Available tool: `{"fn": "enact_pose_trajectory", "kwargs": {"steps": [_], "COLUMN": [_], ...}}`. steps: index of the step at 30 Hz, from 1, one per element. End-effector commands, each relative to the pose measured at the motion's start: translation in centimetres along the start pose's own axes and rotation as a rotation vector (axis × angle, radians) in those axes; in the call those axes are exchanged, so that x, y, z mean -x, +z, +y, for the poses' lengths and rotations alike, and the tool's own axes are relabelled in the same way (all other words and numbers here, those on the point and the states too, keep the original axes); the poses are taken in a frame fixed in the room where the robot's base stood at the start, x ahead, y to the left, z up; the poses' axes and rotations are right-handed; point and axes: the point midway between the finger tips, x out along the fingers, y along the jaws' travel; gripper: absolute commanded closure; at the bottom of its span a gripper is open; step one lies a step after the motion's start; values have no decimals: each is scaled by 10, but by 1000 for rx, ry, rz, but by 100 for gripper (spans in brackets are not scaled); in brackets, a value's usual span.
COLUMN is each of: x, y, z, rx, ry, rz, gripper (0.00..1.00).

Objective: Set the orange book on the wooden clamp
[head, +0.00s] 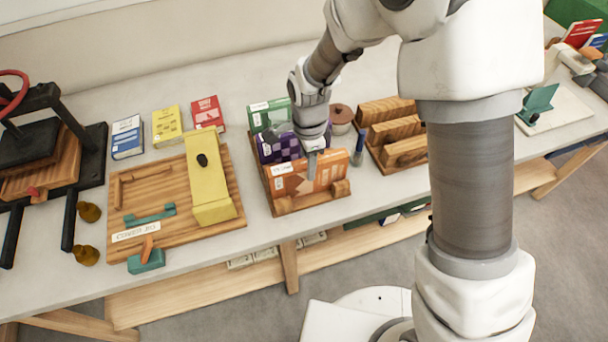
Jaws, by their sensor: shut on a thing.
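The orange book (290,181) stands upright in the front slot of a wooden rack (311,200) at the middle of the table. My gripper (312,165) points down at the book's top edge and is shut on it; the fingers cover a little of its cover. To the right stands an empty wooden holder with several thick upright bars (398,128), which looks like the wooden clamp, though I cannot be sure.
Behind the orange book are a purple book (280,147) and a green book (268,114). A blue tube (358,146) and a brown-lidded pot (340,116) stand between rack and holder. Left is a wooden board (150,190) with a yellow block (207,180).

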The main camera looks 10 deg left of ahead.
Motion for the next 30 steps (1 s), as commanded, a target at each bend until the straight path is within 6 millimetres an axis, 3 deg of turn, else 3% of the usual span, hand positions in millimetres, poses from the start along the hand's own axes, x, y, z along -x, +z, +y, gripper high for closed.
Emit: {"fn": "enact_pose_trajectory", "kwargs": {"steps": [8, 30], "x": [4, 40], "y": [0, 0], "z": [-1, -1], "rx": [0, 0], "ry": [-2, -2], "rz": [0, 0], "gripper": [100, 100]}}
